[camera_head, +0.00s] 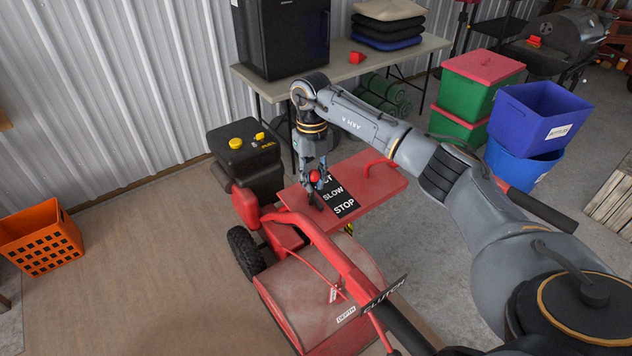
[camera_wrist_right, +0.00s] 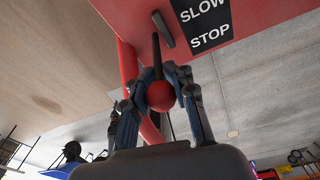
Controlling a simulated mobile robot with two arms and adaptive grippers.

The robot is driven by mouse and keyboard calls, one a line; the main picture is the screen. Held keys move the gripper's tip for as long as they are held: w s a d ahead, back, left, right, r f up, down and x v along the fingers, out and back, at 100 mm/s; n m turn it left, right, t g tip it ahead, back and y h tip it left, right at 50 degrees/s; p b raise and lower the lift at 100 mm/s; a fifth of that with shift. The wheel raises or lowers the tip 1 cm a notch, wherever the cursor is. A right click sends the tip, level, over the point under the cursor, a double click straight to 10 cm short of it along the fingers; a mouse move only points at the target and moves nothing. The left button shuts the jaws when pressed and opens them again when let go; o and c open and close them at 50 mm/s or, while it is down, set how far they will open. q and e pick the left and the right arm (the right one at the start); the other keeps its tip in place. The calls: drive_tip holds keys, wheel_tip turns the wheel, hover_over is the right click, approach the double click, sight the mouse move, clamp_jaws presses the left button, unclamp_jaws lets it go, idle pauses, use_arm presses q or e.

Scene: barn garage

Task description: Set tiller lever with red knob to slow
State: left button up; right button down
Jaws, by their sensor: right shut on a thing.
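The red knob (camera_head: 315,176) tops a dark lever on the red tiller's panel (camera_head: 383,181). A black label (camera_head: 338,197) beside the lever reads SLOW and STOP, with a top word partly hidden by my gripper. My right gripper (camera_head: 314,172) is over the lever from above. In the right wrist view the red knob (camera_wrist_right: 160,96) sits between the fingers of my right gripper (camera_wrist_right: 159,90), which are shut on it. The dark lever shaft (camera_wrist_right: 157,58) runs from the knob to a slot (camera_wrist_right: 164,28) beside the label. My left gripper is not in view.
The tiller's handlebar with a CLUTCH tag (camera_head: 384,296) runs along the front. A black engine (camera_head: 244,155) with a yellow cap stands left of the panel. An orange crate (camera_head: 40,238) is far left. A table (camera_head: 342,68) and blue bins (camera_head: 540,110) stand behind.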

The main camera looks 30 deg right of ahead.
drive_tip(key=shift+w, duration=0.1)
idle(0.3)
drive_tip(key=c, duration=1.1)
unclamp_jaws()
drive_tip(key=shift+o, duration=0.2)
drive_tip(key=shift+r, duration=0.1)
wheel_tip(320, 180, up, 12)
drive_tip(key=w, duration=0.1)
drive_tip(key=shift+w+d, duration=0.2)
drive_tip(key=shift+w, duration=0.05)
drive_tip(key=shift+f, duration=0.25)
